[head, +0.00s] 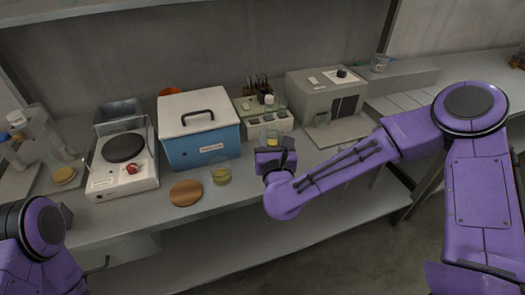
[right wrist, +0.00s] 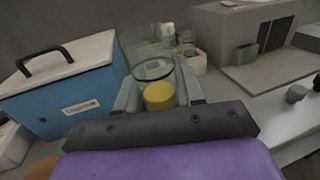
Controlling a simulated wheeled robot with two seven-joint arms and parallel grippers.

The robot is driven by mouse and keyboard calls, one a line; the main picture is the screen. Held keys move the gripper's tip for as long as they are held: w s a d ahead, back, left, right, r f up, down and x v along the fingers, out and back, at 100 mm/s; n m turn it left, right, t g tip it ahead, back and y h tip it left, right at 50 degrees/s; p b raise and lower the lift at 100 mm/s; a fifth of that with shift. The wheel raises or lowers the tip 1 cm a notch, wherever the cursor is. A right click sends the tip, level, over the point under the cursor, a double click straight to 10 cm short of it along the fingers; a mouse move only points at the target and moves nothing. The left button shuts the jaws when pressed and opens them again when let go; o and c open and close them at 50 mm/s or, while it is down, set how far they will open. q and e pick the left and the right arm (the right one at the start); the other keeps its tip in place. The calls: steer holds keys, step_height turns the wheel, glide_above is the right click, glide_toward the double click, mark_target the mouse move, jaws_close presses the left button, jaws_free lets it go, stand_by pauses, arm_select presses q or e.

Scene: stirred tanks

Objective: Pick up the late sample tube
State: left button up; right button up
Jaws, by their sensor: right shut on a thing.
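My right gripper (head: 274,152) is shut on a clear glass tube with yellow contents, above the front part of the bench. The held tube (right wrist: 160,95) sits between the fingers in the right wrist view, its round rim tilted toward the camera. Its yellow part (head: 272,135) just shows above the fingers in the head view; the rest is hidden by the gripper. I cannot read a label on it. A white block rack (head: 279,124) with small vessels stands just behind the gripper. My left arm shows at the lower left, but its gripper is out of view.
A blue box with white lid (head: 203,148) stands left of the gripper. A stirrer hotplate (head: 125,172) is further left. A grey instrument (head: 327,98) stands behind right.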

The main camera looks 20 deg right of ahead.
steer(key=s+d+r+p, duration=0.3)
steer(key=s+r+p, duration=0.2)
steer(key=s+p, duration=0.4)
steer(key=shift+s+d+p, duration=0.2)
steer(key=shift+d+p, duration=0.05)
steer(key=shift+p, duration=0.45)
